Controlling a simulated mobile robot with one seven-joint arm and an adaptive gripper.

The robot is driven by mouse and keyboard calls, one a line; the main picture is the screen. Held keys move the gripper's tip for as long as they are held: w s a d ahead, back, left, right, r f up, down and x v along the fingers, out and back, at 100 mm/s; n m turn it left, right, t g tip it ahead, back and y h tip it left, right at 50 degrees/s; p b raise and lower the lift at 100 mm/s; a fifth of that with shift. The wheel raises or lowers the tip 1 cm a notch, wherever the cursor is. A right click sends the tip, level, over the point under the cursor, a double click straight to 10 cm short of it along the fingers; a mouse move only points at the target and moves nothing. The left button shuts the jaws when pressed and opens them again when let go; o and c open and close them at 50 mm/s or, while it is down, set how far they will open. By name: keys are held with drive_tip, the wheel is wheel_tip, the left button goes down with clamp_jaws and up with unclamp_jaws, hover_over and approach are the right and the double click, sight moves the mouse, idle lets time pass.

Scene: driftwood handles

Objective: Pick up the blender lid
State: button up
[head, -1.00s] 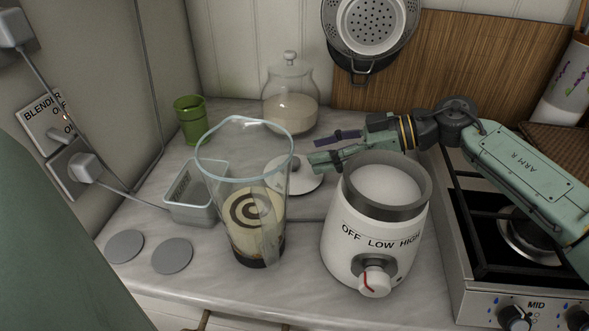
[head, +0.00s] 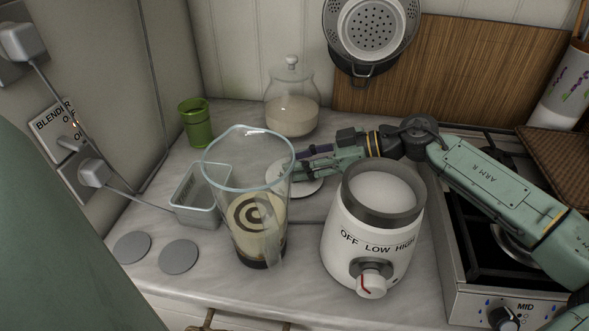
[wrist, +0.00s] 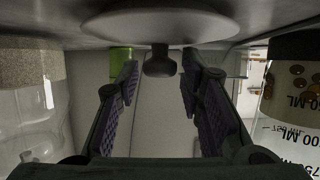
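The blender lid (head: 312,186) is a pale round disc lying on the counter behind the glass blender jug (head: 247,190), which partly hides it. In the wrist view the lid (wrist: 160,22) is at the top, with its dark knob (wrist: 160,62) pointing down in the picture. My gripper (head: 300,162) is low over the lid. In the wrist view my gripper (wrist: 160,80) has its two padded fingers apart, with the knob between them near the tips. A gap shows on each side of the knob.
The white blender base (head: 370,235) stands just right of the lid. A glass jar (head: 291,105) and green cup (head: 196,125) stand behind. A metal tin (head: 195,208) is left of the jug. The stove (head: 455,270) is at right.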

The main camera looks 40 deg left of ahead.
drive_tip(key=c, duration=0.6)
